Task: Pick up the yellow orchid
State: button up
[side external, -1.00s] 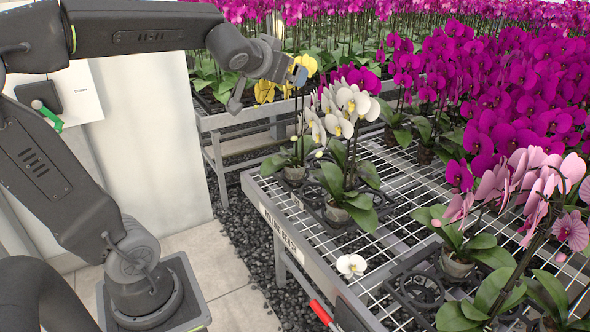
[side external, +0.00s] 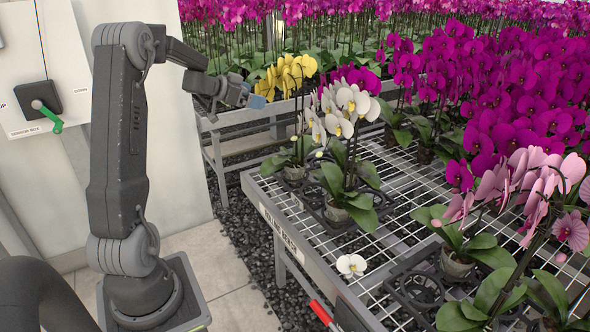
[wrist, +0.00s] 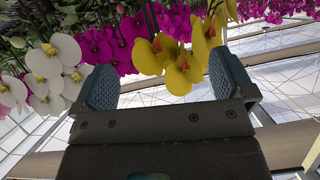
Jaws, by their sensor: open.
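The yellow orchid (side external: 293,73) shows in the side external view as a cluster of yellow blooms behind the white orchid. My gripper (side external: 256,102) is in front of it and a little below and left of the blooms. In the wrist view yellow blooms (wrist: 183,75) hang just beyond and above the gap between the two blue-grey fingers. My gripper (wrist: 162,88) is open, with nothing held between its fingers.
A white orchid (side external: 341,115) stands on the wire mesh bench (side external: 330,262), close right of my gripper; its blooms (wrist: 52,68) show left in the wrist view. Magenta orchids (side external: 478,85) crowd the back right. A fallen white bloom (side external: 351,265) lies on the bench.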

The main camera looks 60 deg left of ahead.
send_near(289, 164)
jog(key=s+a, duration=0.2)
jog(key=shift+x, duration=6.85)
jog(key=shift+a+f, duration=0.15)
jog(key=shift+s, duration=0.1)
jog(key=c, duration=0.9)
